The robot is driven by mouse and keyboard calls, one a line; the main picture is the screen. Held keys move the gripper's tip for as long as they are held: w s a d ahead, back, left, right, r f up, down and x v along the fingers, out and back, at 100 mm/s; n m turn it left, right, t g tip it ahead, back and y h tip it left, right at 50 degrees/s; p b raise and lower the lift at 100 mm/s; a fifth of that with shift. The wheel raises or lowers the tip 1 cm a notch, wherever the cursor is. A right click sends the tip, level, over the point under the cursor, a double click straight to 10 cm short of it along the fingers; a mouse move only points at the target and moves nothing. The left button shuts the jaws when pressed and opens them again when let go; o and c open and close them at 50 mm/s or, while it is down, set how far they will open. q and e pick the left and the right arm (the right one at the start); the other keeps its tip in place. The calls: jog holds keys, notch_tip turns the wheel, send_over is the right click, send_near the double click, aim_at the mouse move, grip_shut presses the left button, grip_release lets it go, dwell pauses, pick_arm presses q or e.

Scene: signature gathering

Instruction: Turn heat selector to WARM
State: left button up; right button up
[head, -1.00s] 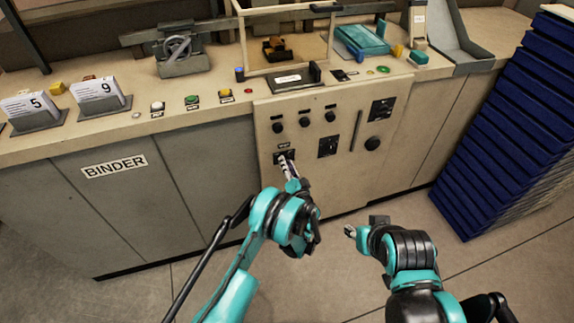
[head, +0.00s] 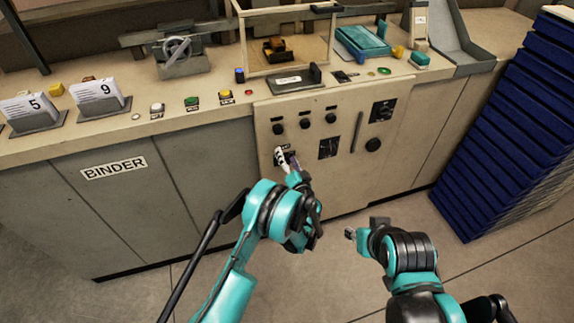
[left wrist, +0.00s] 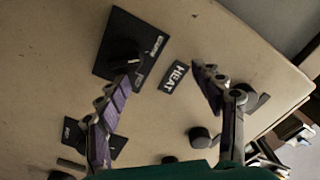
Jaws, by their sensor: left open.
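The heat selector is a black plate with a dark knob (left wrist: 125,55) on the beige panel, beside the HEAT label (left wrist: 174,77) in the left wrist view. In the head view its plate (head: 285,158) is at the panel's lower left, partly covered by my left gripper (head: 287,158). My left gripper (left wrist: 167,75) is open in the left wrist view. One finger's tip is close to the knob, the other is beyond the HEAT label. I cannot tell whether a finger touches the knob or which setting it points to. My right gripper (head: 364,228) hangs in front of the cabinet, away from the selector.
Round black knobs (head: 304,123) sit in a row above the selector. Another black switch plate (head: 328,147) and a vertical handle (head: 357,131) are to its right. A blue stack (head: 502,135) stands at the right. The floor before the cabinet is clear.

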aim_at(284, 140)
pick_arm(q)
jog(key=r, duration=0.4)
jog(key=shift+s, duration=0.2)
jog(key=shift+w+r, duration=0.15)
jog(key=shift+r, duration=0.6)
pick_arm(e)
jog(key=shift+s, duration=0.2)
